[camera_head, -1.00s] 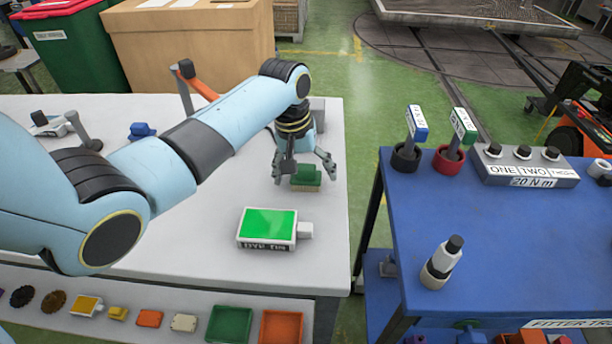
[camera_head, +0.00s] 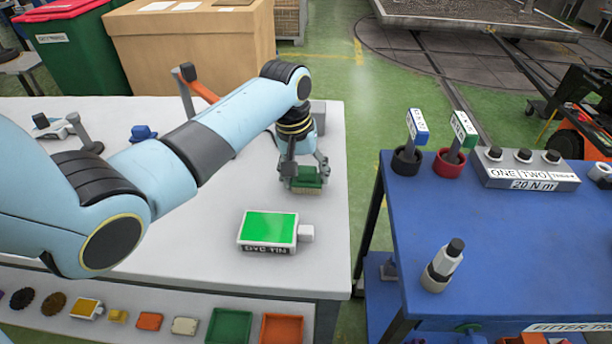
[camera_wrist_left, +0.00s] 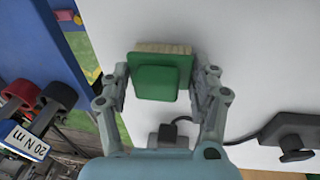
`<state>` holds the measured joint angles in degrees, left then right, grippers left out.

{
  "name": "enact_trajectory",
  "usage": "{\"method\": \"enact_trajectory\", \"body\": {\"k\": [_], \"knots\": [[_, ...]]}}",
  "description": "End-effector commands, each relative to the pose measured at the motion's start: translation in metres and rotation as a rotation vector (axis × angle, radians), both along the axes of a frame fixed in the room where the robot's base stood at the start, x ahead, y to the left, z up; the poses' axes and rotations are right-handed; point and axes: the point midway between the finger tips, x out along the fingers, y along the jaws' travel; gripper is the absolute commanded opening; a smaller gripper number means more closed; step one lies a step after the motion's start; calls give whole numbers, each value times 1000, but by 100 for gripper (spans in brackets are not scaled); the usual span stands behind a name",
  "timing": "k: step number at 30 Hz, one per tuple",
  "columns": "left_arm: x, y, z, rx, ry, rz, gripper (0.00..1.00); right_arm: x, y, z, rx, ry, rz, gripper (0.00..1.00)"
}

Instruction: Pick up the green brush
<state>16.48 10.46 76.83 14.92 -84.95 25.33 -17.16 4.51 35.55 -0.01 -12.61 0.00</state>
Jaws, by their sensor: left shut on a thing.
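The green brush (camera_head: 310,176) has a green back and tan bristles. It is near the right edge of the white table, to the right of the cardboard box. My left gripper (camera_head: 304,172) comes down over it, and its fingers are closed on the brush's two sides. In the left wrist view the brush (camera_wrist_left: 160,80) lies between the two fingers (camera_wrist_left: 160,88), with the tan bristles showing along its far edge. I cannot tell whether the bristles touch the table. My right gripper is not in view.
A white device with a green screen (camera_head: 268,228) lies on the white table (camera_head: 200,225) in front of the brush. A blue table (camera_head: 500,230) stands to the right across a gap, bearing a torque box (camera_head: 525,168) and upright holders. A cardboard box (camera_head: 190,50) stands behind.

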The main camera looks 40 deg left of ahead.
Motion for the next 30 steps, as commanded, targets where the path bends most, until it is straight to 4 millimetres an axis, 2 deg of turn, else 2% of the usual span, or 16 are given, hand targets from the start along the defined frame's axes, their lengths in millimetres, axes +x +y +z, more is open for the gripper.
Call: {"method": "enact_trajectory", "body": {"k": [5, 8, 15, 21, 25, 30], "knots": [[1, 0, 19, 0, -4, 0, 29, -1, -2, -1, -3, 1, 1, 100], [2, 0, 40, 0, -7, 0, 29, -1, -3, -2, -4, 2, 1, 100], [-47, -29, 70, -2, -2, -1, 29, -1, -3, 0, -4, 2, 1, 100], [-81, -49, 94, -2, -3, 0, 29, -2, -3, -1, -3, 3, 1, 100], [-93, -57, 103, -1, -2, 0, 29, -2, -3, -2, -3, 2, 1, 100], [-100, -60, 107, -1, 0, 1, 29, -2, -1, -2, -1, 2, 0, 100]]}}
